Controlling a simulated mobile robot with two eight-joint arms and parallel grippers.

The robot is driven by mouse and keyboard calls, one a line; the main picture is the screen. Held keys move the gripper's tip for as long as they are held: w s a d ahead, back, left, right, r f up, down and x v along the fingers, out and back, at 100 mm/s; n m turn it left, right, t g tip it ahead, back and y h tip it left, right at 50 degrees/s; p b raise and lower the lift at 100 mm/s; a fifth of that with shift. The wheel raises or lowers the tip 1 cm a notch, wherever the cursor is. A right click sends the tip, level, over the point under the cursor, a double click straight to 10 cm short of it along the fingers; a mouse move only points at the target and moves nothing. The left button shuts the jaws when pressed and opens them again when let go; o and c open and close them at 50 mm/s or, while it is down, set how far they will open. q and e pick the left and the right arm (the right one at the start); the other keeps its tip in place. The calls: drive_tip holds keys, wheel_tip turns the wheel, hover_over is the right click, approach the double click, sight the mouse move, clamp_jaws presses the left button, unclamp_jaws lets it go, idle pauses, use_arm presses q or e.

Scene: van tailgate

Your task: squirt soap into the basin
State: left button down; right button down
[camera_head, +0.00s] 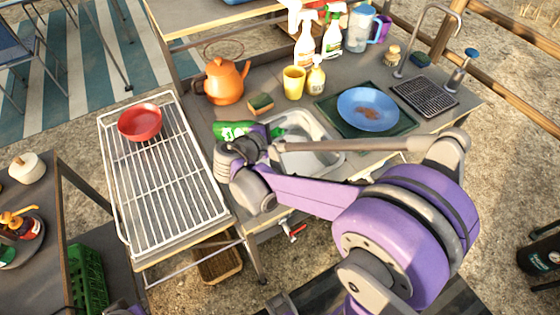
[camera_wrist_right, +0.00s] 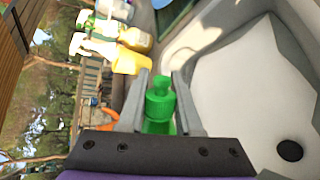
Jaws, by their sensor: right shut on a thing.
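My right gripper (camera_head: 252,142) is shut on a green soap bottle (camera_head: 231,130) at the left edge of the sink basin (camera_head: 318,158). The bottle looks tilted over onto its side in the head view, and my gripper hides part of it. In the right wrist view, the green cap and neck (camera_wrist_right: 159,100) sit between the two fingers (camera_wrist_right: 160,108). The pale basin (camera_wrist_right: 240,85) with its dark drain hole lies beside them on the right. No soap shows in the basin. My left gripper is not in view.
An orange kettle (camera_head: 222,82), a sponge (camera_head: 261,103), a yellow cup (camera_head: 293,79) and a small yellow bottle (camera_head: 316,80) stand behind the basin. A blue plate (camera_head: 370,108) lies on a dark mat to the right. A wire rack (camera_head: 165,195) with a red bowl (camera_head: 140,121) is at left.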

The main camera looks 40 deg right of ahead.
wheel_tip(320, 180, up, 4)
drive_tip(key=n+h+b, duration=0.2)
drive_tip(key=n, duration=0.2)
drive_tip(key=n+h+b, duration=0.2)
drive_tip(key=n, duration=0.1)
drive_tip(key=n+h+b, duration=0.2)
drive_tip(key=n+b, duration=0.1)
drive_tip(key=n, duration=0.1)
drive_tip(key=shift+r+n+g+h, duration=0.1)
drive_tip(key=shift+n+g+h, duration=0.2)
drive_tip(key=shift+g+h, duration=0.1)
